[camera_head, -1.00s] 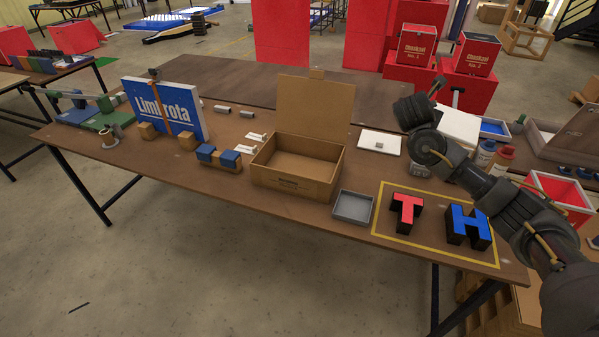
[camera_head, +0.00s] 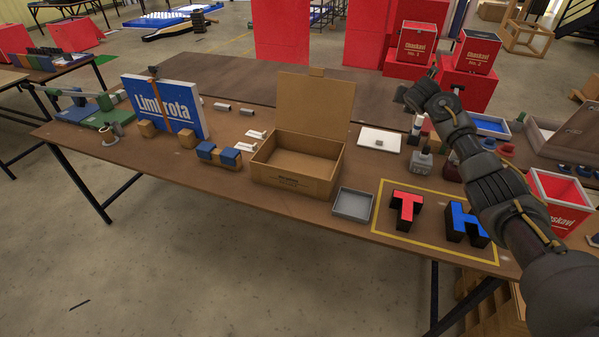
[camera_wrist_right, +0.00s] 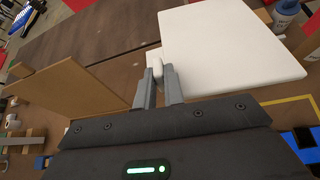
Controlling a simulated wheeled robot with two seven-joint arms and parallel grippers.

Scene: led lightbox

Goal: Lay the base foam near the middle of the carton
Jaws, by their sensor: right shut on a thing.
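In the head view, the open carton (camera_head: 296,184) stands mid-table, empty, its lid raised at the back. In the right wrist view, my right gripper (camera_wrist_right: 163,78) is shut on a small white piece (camera_wrist_right: 155,64). A large white slab (camera_wrist_right: 235,45) shows just beyond and right of the fingers; I cannot tell whether the piece is joined to it. My left gripper is out of view.
A grey tray (camera_head: 353,204) sits right of the carton. A red T (camera_head: 406,207) and a blue H (camera_head: 466,224) stand inside a yellow outline. A Limbrota sign (camera_head: 166,107) is at the left. Bottles and a red bin (camera_head: 560,190) are at the right.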

